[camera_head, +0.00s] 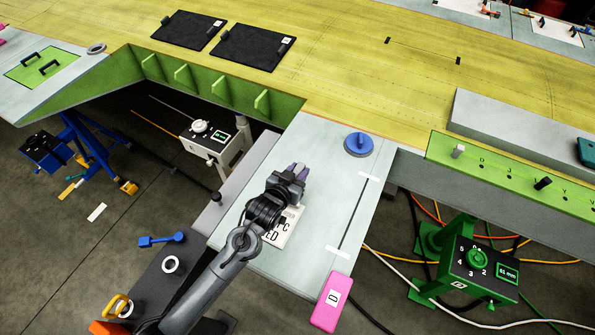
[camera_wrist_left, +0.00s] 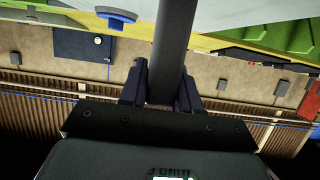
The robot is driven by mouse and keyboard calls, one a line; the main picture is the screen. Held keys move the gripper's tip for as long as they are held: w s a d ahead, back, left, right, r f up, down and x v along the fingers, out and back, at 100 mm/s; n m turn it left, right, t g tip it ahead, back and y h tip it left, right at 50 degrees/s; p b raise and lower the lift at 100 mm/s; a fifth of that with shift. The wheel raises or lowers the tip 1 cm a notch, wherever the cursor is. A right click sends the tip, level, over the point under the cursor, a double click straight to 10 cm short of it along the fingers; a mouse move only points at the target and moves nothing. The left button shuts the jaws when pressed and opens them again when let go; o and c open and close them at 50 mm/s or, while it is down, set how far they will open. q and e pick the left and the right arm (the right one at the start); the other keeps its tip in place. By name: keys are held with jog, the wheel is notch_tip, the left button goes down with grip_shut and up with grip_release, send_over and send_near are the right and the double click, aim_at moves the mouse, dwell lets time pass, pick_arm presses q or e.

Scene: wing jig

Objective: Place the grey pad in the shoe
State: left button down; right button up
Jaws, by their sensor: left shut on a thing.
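My left gripper (camera_head: 299,172) is above the pale panel at the middle of the head view. In the left wrist view its fingers (camera_wrist_left: 160,88) are shut on a dark grey bar-like thing (camera_wrist_left: 176,35), which runs up out of the picture. I cannot tell whether this is the grey pad. The head view does not show the held thing clearly, as the gripper covers it. I cannot make out the shoe with certainty. My right gripper is not in view.
A blue round knob (camera_head: 358,145) stands on the pale panel (camera_head: 330,150). A lettered white card (camera_head: 282,232) lies partly under my arm. A pink block marked D (camera_head: 331,302) sits at the front edge. A green dial box (camera_head: 468,262) stands at the lower right.

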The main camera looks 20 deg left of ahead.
pick_arm(q)
jog(key=shift+f, duration=0.15)
jog(key=c, duration=0.8)
grip_release()
jog(key=shift+r, duration=0.2)
jog(key=b+v, duration=0.1)
jog(key=v, duration=1.1)
jog(key=s+f+g, duration=0.2)
jog(key=s, duration=0.1)
jog(key=s+f+g, duration=0.1)
jog(key=s+f, duration=0.1)
jog(key=s, duration=0.2)
jog(key=s+a+f+g, duration=0.1)
jog(key=s+f+g, duration=0.1)
jog(key=s+f, duration=0.1)
jog(key=shift+s+a+g, duration=0.1)
jog(key=shift+s+g, duration=0.05)
jog(key=shift+g, duration=0.15)
jog(key=s+a+f+g, duration=0.1)
jog(key=s+g, duration=0.1)
jog(key=s, duration=0.3)
jog(key=s+f+m+g+y, duration=0.1)
jog(key=s+g, duration=0.1)
jog(key=s, duration=0.4)
jog(key=shift+s+a+f+g, duration=0.15)
jog(key=shift+a+f+g, duration=0.15)
jog(key=shift+a+g, duration=0.1)
